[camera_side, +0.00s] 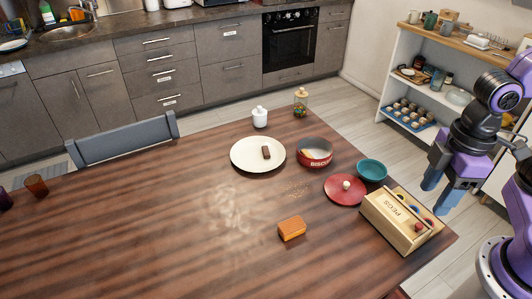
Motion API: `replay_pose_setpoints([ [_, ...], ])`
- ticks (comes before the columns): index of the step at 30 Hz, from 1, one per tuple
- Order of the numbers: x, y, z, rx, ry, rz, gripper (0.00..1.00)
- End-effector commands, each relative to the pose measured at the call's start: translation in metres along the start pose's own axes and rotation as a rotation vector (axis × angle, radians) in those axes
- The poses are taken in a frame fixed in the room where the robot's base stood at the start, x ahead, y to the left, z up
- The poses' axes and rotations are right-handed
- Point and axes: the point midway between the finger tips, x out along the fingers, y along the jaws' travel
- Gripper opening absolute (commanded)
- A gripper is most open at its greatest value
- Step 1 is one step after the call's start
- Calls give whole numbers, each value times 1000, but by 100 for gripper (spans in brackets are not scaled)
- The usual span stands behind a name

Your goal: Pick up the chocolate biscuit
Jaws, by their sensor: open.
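A small dark brown bar, which looks like the chocolate biscuit (266,152), lies on a white plate (244,161) on the wooden table. My gripper (440,198) is at the right, above the table's right edge area, with its blue fingers pointing down. It is open and empty. It is well to the right of the plate, with a red tin, a teal bowl and a wooden box between them.
A wooden pegs box (388,224) is near my gripper. An orange block (292,229) lies in front.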

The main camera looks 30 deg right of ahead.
Motion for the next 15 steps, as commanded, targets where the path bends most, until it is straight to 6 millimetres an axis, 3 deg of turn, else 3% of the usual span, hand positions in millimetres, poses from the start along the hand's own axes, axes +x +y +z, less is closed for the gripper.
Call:
replay_pose_setpoints([
  [8,15,46,-100,198,116,-43,52],
  [15,35,110,-175,380,230,-41,52],
])
